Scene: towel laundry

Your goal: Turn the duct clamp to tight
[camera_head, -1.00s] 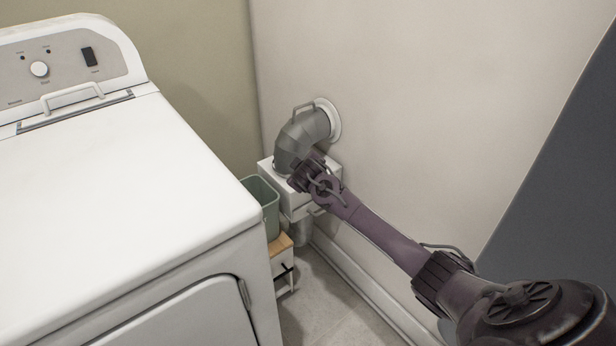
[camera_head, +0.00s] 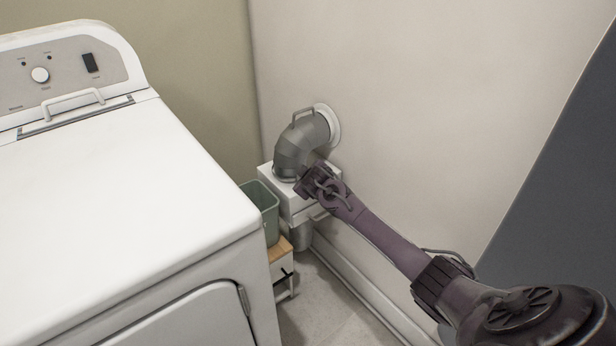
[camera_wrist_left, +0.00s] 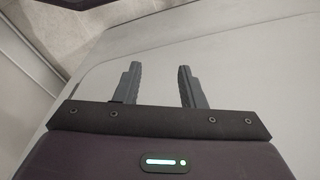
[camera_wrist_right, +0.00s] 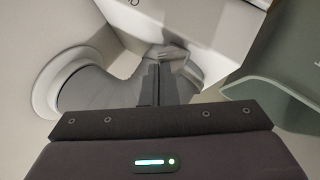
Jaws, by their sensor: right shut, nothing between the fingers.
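The grey duct elbow (camera_head: 302,150) runs from a round white wall collar (camera_head: 329,122) down to a white box (camera_head: 272,180) in the corner. My right gripper (camera_head: 308,178) is at the elbow's lower end, over the box top. In the right wrist view its fingers (camera_wrist_right: 156,84) are together and empty, beside the elbow (camera_wrist_right: 100,88). A grey metal piece (camera_wrist_right: 168,54) shows just beyond the fingertips; whether they touch it and how the clamp is set cannot be told. My left gripper (camera_wrist_left: 159,80) is open and empty.
A white dryer (camera_head: 110,200) fills the left. A green bin (camera_head: 262,205) stands between the dryer and the box, above a small wood-topped stand (camera_head: 281,247). It is close on the right in the right wrist view (camera_wrist_right: 270,88). The wall (camera_head: 430,90) bounds the right side.

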